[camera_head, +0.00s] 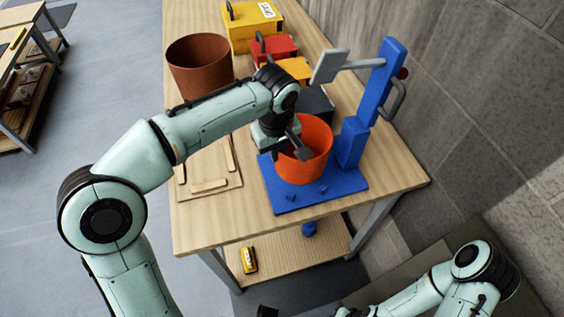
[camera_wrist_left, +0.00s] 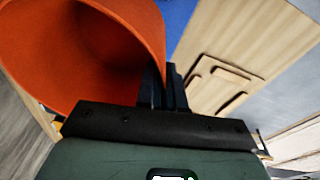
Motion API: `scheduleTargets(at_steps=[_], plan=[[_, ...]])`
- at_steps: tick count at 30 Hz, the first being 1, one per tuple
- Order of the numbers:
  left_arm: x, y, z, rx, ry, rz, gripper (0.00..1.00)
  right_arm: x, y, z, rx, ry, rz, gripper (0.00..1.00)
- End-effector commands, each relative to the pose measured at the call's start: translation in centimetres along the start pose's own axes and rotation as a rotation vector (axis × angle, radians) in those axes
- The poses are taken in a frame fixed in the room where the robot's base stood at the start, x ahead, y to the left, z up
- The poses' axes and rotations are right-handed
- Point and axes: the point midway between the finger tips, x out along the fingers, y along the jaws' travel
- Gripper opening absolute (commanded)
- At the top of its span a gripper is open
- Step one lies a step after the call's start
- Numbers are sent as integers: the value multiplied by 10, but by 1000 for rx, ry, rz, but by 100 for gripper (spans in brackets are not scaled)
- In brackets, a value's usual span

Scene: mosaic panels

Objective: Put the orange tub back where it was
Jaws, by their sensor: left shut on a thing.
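The orange tub (camera_head: 307,167) is upright over the blue base plate (camera_head: 290,205) of a stand on the workbench. I cannot tell whether its bottom touches the plate. My left gripper (camera_head: 300,150) reaches in from the left and is shut on the tub's wall at the rim. In the left wrist view the tub (camera_wrist_left: 120,25) fills the upper left, with the dark fingers (camera_wrist_left: 163,90) at its wall. A wooden board with raised strips (camera_head: 210,186) lies left of the blue plate, with nothing standing on it. My right arm shows at the lower right; its jaws cannot be made out.
The stand's blue post (camera_head: 380,85) with its grey arm rises behind and right of the tub. A brown pot (camera_head: 200,68) and yellow (camera_head: 252,25) and red (camera_head: 272,48) boxes stand farther back. A stone wall (camera_head: 470,110) is on the right. A yellow item (camera_head: 249,260) lies on the lower shelf.

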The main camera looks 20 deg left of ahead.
Motion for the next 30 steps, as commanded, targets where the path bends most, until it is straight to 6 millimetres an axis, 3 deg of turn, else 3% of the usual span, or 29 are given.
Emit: scheduleTargets(at_steps=[12,23,26,30], plan=[[45,-2,5,0,-1,0,0,8,3,2,1,-3,1,40],[49,-2,6,-1,0,3,0,10,4,2,1,-4,2,40],[49,-2,6,-1,0,2,30,10,4,2,1,-4,2,40],[49,-2,6,-1,0,2,33,10,4,2,1,-4,1,40]])
